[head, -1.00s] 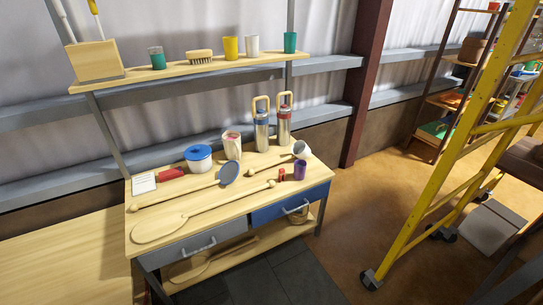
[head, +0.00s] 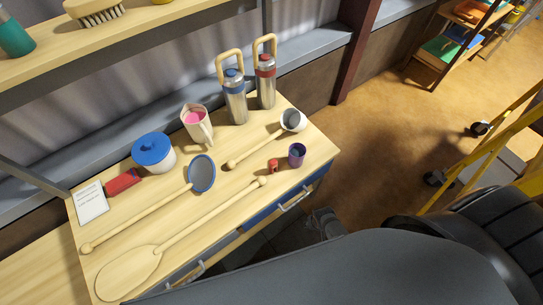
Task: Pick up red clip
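A small red object (head: 273,166), which looks like the red clip, stands on the wooden table just left of a purple cup (head: 297,154). Its fine shape is too small to tell. A larger red roll-like item (head: 122,182) lies at the table's left, beside a white card. A dark part that looks like my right gripper (head: 325,223) shows beyond the table's front edge, below and right of the small red object and apart from it. My large dark arm hides most of it, so its fingers cannot be made out. My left gripper is not in view.
A white-headed ladle (head: 293,120) lies behind the purple cup. A yellow ladder (head: 480,150) stands right.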

